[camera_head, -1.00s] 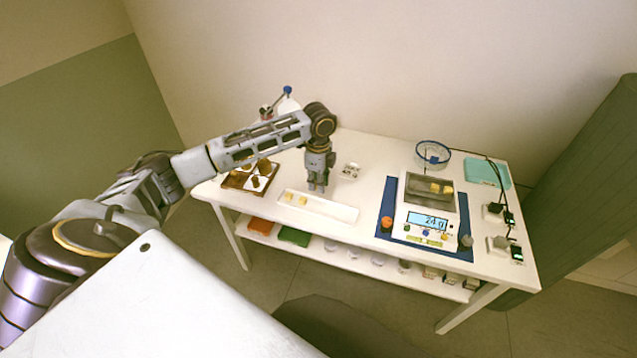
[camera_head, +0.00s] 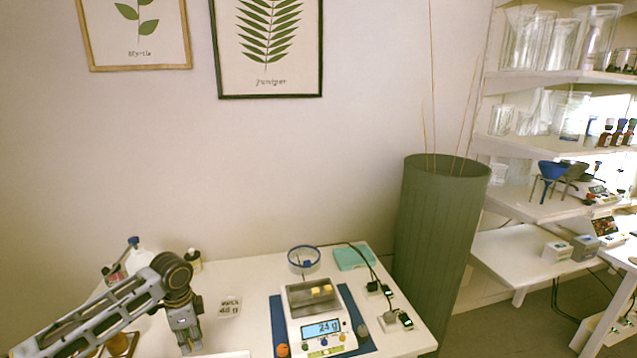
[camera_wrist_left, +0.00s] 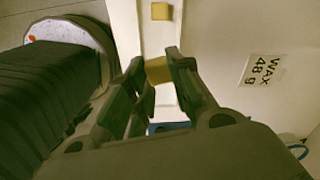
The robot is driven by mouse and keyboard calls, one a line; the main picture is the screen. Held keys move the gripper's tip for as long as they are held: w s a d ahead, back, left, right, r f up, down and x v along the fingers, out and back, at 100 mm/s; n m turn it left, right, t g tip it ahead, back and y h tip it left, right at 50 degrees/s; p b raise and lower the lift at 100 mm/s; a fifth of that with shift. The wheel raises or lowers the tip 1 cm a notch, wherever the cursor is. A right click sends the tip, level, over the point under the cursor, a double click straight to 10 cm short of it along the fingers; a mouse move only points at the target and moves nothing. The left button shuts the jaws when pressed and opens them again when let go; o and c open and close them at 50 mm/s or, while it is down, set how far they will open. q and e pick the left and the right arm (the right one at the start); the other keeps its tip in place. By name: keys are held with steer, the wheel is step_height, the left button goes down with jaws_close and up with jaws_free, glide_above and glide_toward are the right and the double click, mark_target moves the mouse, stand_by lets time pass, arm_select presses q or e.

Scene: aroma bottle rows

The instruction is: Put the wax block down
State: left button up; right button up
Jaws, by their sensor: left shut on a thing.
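My left gripper (camera_head: 188,347) points down near the front of the white table, low in the head view. In the left wrist view my left gripper (camera_wrist_left: 154,72) is shut on a yellow wax block (camera_wrist_left: 158,70), which shows between the fingertips. Below it is a white tray (camera_wrist_left: 153,40) with another yellow block (camera_wrist_left: 160,11) lying on it. I cannot tell whether the held block touches the tray. In the head view only a strip of the tray (camera_head: 232,354) shows at the bottom edge. My right gripper is not in view.
A card (camera_wrist_left: 263,70) reading "WAX 48 g" lies beside the tray. A scale (camera_head: 323,329) on a blue mat (camera_head: 279,318) reads 24 g, with yellow wax in its pan (camera_head: 298,298). A glass dish (camera_head: 303,260) and teal pad (camera_head: 353,257) are behind it. Bottles stand at the back left.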

arm_select(q)
steer(key=n, duration=0.4)
steer(key=shift+n, duration=0.4)
steer(key=n, duration=0.3)
steer(key=shift+r+n, duration=0.15)
steer(key=shift+n, duration=0.15)
steer(key=n, duration=0.1)
steer(key=d+n, duration=0.1)
steer(key=n, duration=0.1)
steer(key=shift+s, duration=0.15)
steer(key=shift+n, duration=0.7)
steer(key=s+d+f, duration=0.1)
steer(key=d, duration=0.2)
steer(key=s+d+f, duration=0.1)
steer(key=s+d, duration=0.1)
steer(key=d, duration=0.2)
steer(key=s+d+f, duration=0.2)
steer(key=d, duration=0.1)
steer(key=shift+d, duration=0.4)
steer(key=shift+r, duration=0.25)
